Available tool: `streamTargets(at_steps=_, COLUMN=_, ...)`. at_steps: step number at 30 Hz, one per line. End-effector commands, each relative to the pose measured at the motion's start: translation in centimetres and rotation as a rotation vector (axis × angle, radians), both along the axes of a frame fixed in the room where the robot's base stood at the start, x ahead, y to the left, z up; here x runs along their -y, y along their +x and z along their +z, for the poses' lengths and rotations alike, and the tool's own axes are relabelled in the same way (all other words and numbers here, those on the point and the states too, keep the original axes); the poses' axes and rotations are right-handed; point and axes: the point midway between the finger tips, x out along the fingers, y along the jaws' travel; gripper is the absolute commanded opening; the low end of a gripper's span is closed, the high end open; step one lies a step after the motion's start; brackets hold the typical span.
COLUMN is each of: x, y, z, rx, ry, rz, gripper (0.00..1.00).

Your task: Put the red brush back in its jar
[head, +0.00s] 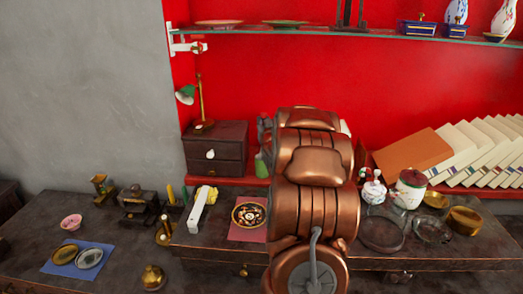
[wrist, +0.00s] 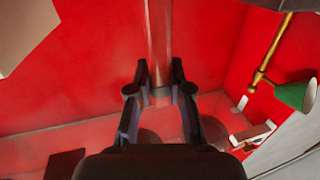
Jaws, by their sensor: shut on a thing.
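My gripper (wrist: 160,92) shows from behind in the wrist view, its two dark fingers closed around a smooth reddish-brown rod, which I take to be the red brush (wrist: 159,45). The rod extends away from the fingertips to the top edge of the picture; its far end is out of view. In the head view my copper arm covers the middle of the desk and hides the gripper and brush. I cannot identify the brush's jar. A white lidded pot (head: 409,190) stands on the desk to the right of the arm.
Glass dishes (head: 432,230) and brass bowls (head: 464,221) crowd the desk's right side. Leaning books (head: 470,145) stand behind. A dark drawer box (head: 215,150) with a green lamp (head: 186,94) is left of my arm. A glass shelf (head: 345,33) runs above.

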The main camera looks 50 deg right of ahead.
Motion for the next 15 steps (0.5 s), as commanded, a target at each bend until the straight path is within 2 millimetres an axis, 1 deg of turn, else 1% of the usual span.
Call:
streamTargets(at_steps=3, x=-0.3, y=0.3, z=-1.8, rx=-0.002, ry=0.002, rz=0.006, gripper=0.00)
streamTargets(at_steps=6, x=-0.4, y=0.3, z=-3.1, rx=-0.001, ry=0.002, rz=0.006, gripper=0.00)
streamTargets(at_steps=11, x=-0.3, y=0.3, z=-4.0, rx=0.000, ry=0.001, rz=0.005, gripper=0.00)
streamTargets(at_steps=15, x=-0.3, y=0.2, z=-5.2, rx=-0.003, ry=0.003, rz=0.004, gripper=0.00)
